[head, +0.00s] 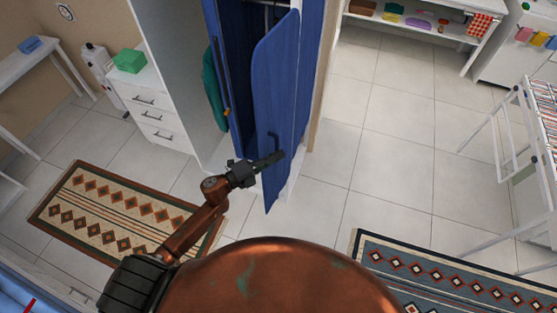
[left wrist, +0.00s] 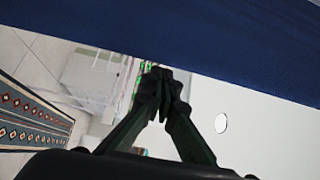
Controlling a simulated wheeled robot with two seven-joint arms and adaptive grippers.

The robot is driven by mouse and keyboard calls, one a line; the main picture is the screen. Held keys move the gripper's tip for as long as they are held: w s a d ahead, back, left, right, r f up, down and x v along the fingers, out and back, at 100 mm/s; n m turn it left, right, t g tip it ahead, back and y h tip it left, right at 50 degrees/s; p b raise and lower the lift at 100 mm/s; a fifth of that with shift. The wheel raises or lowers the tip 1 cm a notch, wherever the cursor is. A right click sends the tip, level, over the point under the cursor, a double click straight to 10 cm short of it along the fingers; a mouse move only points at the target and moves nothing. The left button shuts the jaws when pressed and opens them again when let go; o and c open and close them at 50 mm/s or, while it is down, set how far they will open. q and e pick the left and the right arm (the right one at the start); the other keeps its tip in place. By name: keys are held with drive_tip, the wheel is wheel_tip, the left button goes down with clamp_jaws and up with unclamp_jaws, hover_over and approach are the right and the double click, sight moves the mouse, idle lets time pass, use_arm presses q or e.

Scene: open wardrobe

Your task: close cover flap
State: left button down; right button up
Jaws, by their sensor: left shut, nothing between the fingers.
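The blue cover flap (head: 275,85) stands open at the front of the wardrobe (head: 178,60). It is a tall panel with a rounded top corner and a dark handle (head: 277,140) low on it. My left gripper (head: 276,157) is shut and empty, at the lower part of the flap, just below the handle. I cannot tell whether it touches the flap. In the left wrist view the closed fingertips (left wrist: 161,75) show beneath a wide blue panel (left wrist: 190,35), next to a white panel with a round hole (left wrist: 250,130). My right gripper is not in view.
A white drawer unit (head: 150,100) with a green box (head: 130,61) stands left of the wardrobe. A patterned rug (head: 110,215) lies at the left, another (head: 450,280) at the lower right. A white rack (head: 490,140) stands at the right. Tiled floor (head: 380,150) right of the flap is clear.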

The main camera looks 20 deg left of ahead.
use_arm(q)
drive_tip(key=shift+w+a, duration=0.2)
drive_tip(key=shift+a, duration=0.35)
